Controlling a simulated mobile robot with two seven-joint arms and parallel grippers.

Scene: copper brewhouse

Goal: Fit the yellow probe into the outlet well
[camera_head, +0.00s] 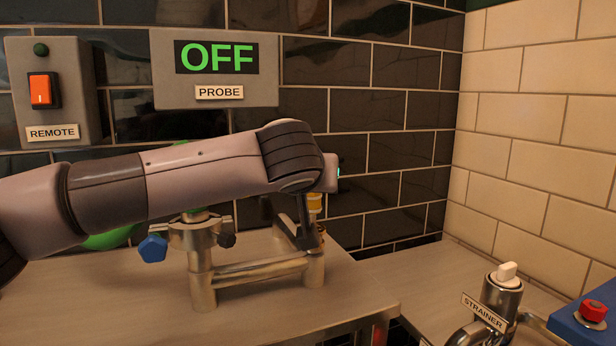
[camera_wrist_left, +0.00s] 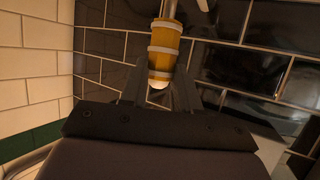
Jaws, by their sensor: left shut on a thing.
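The yellow probe (camera_head: 315,203) shows as a small yellow piece at my left gripper (camera_head: 309,238), above the right post of a metal pipe fitting (camera_head: 315,268). In the left wrist view the probe (camera_wrist_left: 164,48) is a yellow cylinder with pale bands, between the two dark fingers of my left gripper (camera_wrist_left: 160,88), which is shut on it. The gripper hides most of the probe's lower part and the top of the right post in the head view. No outlet well label is readable, and I cannot tell whether the probe is inside an opening. My right gripper is not in view.
A grey display box (camera_head: 216,95) reads OFF above a PROBE label. A REMOTE box (camera_head: 52,90) has an orange switch. A blue knob (camera_head: 152,248) sticks out from the left post. A strainer (camera_head: 502,293) and a red button (camera_head: 593,311) are at right.

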